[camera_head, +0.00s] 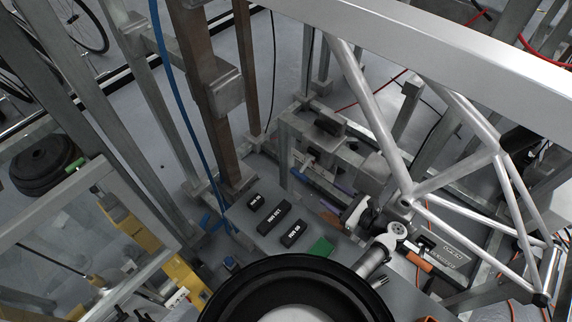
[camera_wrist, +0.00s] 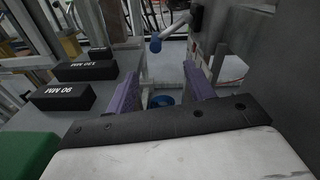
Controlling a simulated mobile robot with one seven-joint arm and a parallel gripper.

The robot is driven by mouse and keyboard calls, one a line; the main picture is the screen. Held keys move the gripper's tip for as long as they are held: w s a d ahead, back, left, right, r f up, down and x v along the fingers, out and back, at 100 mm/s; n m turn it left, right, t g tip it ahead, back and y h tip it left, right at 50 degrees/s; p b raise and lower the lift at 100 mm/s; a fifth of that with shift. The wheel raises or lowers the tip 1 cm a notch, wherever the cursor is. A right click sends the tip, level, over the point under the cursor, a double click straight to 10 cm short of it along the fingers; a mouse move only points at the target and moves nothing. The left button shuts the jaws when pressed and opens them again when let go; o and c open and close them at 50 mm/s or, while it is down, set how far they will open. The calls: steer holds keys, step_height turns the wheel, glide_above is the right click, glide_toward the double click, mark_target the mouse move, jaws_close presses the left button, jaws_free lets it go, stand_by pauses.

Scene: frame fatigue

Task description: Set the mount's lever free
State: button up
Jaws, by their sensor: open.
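A lever with a grey rod and a blue rounded end (camera_wrist: 155,45) shows in the wrist view, beyond my fingers and slightly left of centre. In the head view my gripper (camera_head: 334,196) is low, near the grey fixture's metal posts, and partly hidden.
Black blocks marked 90 MM (camera_head: 293,233) and 130 MM (camera_head: 273,217) lie on the grey bench, beside a green block (camera_head: 320,248). A silver tubular frame (camera_head: 375,115) rises close to my arm. A grey wall (camera_wrist: 285,70) stands close on the wrist view's right.

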mark_target(301, 172)
steer(key=shift+m+t, duration=0.3)
steer(key=shift+m, duration=0.2)
steer(key=b+x, duration=0.1)
steer(key=x, duration=1.2)
steer(key=shift+s+a+b, duration=0.15)
steer(key=shift+a+b, duration=0.1)
steer(key=shift+b, duration=0.05)
